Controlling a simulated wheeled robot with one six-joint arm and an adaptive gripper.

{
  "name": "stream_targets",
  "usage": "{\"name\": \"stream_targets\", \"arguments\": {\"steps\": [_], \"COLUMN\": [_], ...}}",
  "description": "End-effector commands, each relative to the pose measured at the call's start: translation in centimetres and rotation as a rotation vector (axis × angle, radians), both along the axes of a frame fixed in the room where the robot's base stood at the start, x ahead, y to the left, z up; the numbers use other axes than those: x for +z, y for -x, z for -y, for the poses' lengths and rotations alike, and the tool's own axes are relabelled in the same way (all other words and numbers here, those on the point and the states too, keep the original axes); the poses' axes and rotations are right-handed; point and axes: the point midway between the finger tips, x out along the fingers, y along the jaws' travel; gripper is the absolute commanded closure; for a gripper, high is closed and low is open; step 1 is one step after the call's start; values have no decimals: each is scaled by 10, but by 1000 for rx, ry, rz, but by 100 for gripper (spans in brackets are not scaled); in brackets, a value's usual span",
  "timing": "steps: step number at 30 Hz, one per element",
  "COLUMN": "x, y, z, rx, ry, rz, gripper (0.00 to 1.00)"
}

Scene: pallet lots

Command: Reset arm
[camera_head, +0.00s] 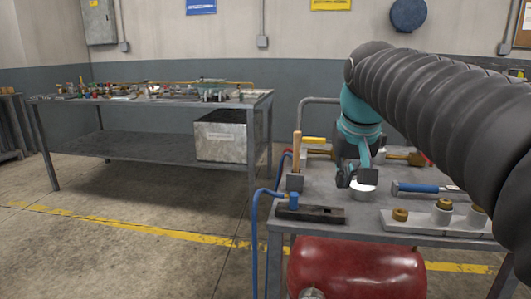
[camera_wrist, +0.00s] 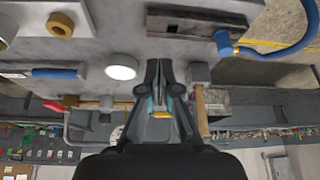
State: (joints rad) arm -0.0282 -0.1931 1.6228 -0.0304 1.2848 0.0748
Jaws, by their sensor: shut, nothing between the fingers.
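My arm reaches in from the right in the head view, wrapped in a dark ribbed sleeve. My gripper (camera_head: 352,180) is teal and dark grey and hangs over the metal work table (camera_head: 320,215). In the wrist view my gripper (camera_wrist: 165,68) has its fingers together with nothing between them. A white round piece (camera_head: 364,188) stands beside the fingertips, and it also shows left of the fingers in the wrist view (camera_wrist: 121,67). From these views I cannot tell whether they touch.
A wooden-handled hammer (camera_head: 297,160), dark block (camera_head: 312,214), blue-handled tool (camera_head: 418,188) and white plate with brass rings (camera_head: 420,219) surround the gripper. A blue hose (camera_head: 256,230) hangs off the left edge. A red tank (camera_head: 355,268) sits below. A cluttered bench (camera_head: 150,100) stands behind left.

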Motion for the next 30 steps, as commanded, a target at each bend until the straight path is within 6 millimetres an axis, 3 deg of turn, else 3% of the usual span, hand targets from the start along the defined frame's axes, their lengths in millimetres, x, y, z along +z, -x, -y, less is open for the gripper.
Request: {"name": "stream_targets", "arguments": {"steps": [3, 15, 21, 30], "x": [-29, -156, -194, -200], "y": [40, 159, 187, 190], "z": [2, 6, 6, 6], "rx": [9, 37, 43, 44], "ry": [-1, 1, 3, 2], "rz": [13, 53, 63, 65], "gripper": [100, 100, 100, 100]}}
